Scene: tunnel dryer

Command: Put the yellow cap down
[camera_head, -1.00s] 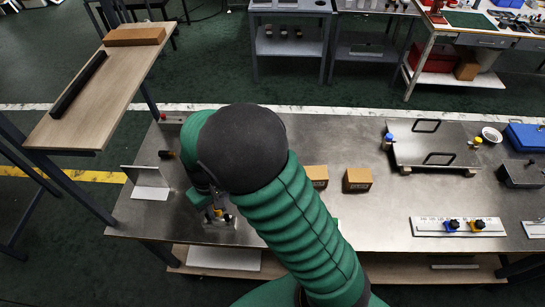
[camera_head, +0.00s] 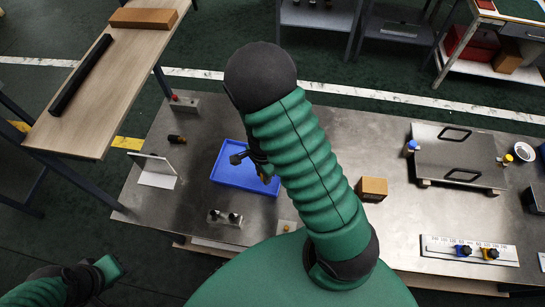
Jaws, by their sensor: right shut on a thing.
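My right gripper (camera_head: 262,173) hangs over the right part of a blue tray (camera_head: 228,183), beside my green arm. It is shut on the yellow cap (camera_head: 265,179), of which only a small orange-yellow bit shows below the fingers. I cannot tell whether the cap touches the tray floor. The tray's right side is hidden by the gripper and arm. My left gripper (camera_head: 110,268) is at the lower left, off the table's front edge; its fingers are not clear.
A metal block with black posts (camera_head: 225,217) stands in front of the tray. A white angled plate (camera_head: 155,171) and a dark cylinder (camera_head: 177,139) are to the left. A brown box (camera_head: 371,189) stands to the right of my arm. A lidded metal plate (camera_head: 458,156) is farther right.

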